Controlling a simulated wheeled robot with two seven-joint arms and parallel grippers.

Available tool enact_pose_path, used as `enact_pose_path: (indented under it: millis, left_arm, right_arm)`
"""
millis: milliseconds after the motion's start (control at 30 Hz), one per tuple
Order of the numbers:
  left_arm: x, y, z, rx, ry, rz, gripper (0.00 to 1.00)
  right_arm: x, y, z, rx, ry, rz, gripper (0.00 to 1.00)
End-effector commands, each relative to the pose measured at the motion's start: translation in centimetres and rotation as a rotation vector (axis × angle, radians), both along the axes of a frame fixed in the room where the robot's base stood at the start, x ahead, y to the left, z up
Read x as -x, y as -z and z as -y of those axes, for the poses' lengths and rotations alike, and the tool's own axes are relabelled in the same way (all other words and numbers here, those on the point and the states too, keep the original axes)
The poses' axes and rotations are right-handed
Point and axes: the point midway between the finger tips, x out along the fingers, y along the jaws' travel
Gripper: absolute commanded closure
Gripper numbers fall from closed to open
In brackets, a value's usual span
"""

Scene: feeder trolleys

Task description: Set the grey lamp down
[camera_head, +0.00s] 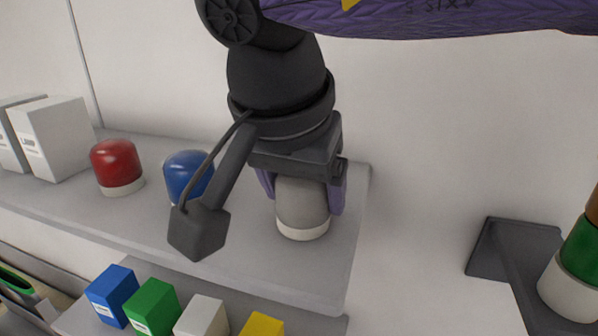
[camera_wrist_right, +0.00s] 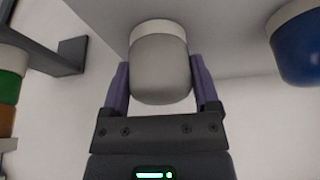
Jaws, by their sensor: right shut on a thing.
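The grey lamp (camera_head: 303,209) is a rounded grey dome with a white base. It is upright at the right end of the grey shelf (camera_head: 250,262), beside the blue lamp. My right gripper (camera_head: 306,194) comes down from above and is shut on it, with purple fingers on both sides. In the right wrist view, the grey lamp (camera_wrist_right: 160,70) sits between the two fingers (camera_wrist_right: 160,88). Its white base is at or very near the shelf surface; I cannot tell whether it touches. My left gripper is not in view.
A blue lamp (camera_head: 186,176) and a red lamp (camera_head: 116,166) stand to the left on the shelf, with white boxes (camera_head: 54,139) beyond. Coloured boxes (camera_head: 153,307) are on a lower shelf. A dark wall bracket (camera_head: 514,250) holds a stacked green, orange and white light (camera_head: 582,254) at right.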

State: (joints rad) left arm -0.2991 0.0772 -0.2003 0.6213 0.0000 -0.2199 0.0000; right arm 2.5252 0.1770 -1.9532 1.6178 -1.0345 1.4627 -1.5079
Motion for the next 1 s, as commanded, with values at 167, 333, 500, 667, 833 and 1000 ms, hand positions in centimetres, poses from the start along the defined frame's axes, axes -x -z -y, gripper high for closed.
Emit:
enact_pose_path:
  millis: [167, 333, 500, 667, 833, 1000]
  left_arm:
    - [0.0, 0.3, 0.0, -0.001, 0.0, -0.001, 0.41]
    - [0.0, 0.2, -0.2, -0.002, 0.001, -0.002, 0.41]
    - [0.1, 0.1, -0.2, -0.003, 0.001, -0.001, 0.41]
    - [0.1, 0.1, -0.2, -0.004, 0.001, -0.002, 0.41]
    - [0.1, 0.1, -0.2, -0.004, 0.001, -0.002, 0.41]
    - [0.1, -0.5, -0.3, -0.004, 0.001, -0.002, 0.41]
  right_arm:
    - [0.0, 0.4, 0.0, 0.0, 0.0, -0.001, 0.2]
    - [0.0, 0.3, 0.0, 0.0, 0.0, 0.0, 0.0]
    - [0.0, 0.0, 0.0, 0.0, 0.0, 0.001, 0.0]
    - [0.6, -1.8, -0.3, -0.002, 0.0, 0.002, 0.0]
    - [2.2, -5.7, -1.0, -0.004, -0.001, 0.002, 0.0]
    - [3.6, -9.6, -1.5, 0.0, 0.0, 0.001, 0.0]
